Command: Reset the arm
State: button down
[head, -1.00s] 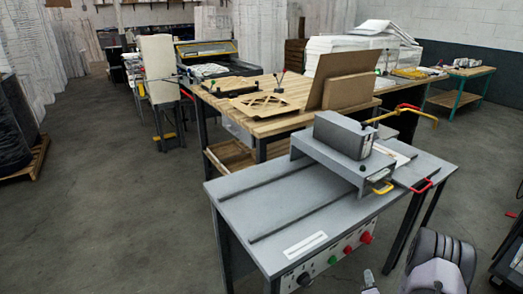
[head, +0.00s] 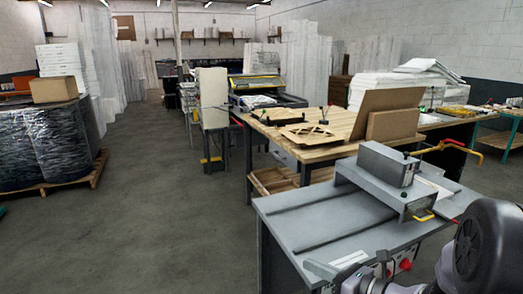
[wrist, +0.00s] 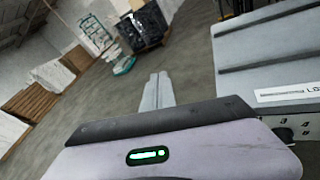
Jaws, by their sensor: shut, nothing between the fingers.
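My gripper (wrist: 158,88) shows in the wrist view beyond its pale housing with a lit green strip. Its two grey fingers are together with nothing between them. They point out over bare concrete floor, just left of a grey worktable (wrist: 262,60). In the head view my arm reaches in from the lower right corner.
A grey press head (head: 388,163) with a yellow handle stands on the machine table. Behind it is a wooden workbench (head: 335,150) with cardboard pieces. A black-wrapped pallet load (head: 45,145) with a carton (head: 54,90) stands left. The floor between is clear.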

jog(key=s+a+r+n+g, duration=0.5)
jog(key=s+a+n+g, duration=0.2)
jog(key=s+a+n, duration=0.45)
jog(key=s+d+r+n+t+h, duration=0.1)
jog(key=s+d+n+h, duration=0.3)
jog(key=s+n, duration=0.3)
jog(key=s+d+r+n+h, duration=0.1)
jog(key=s+d+n+h, duration=0.3)
jog(key=s+n, duration=0.3)
jog(key=shift+s+r+t+h, duration=0.3)
jog(key=shift+s+t+h, duration=0.1)
jog(key=shift+h, duration=0.1)
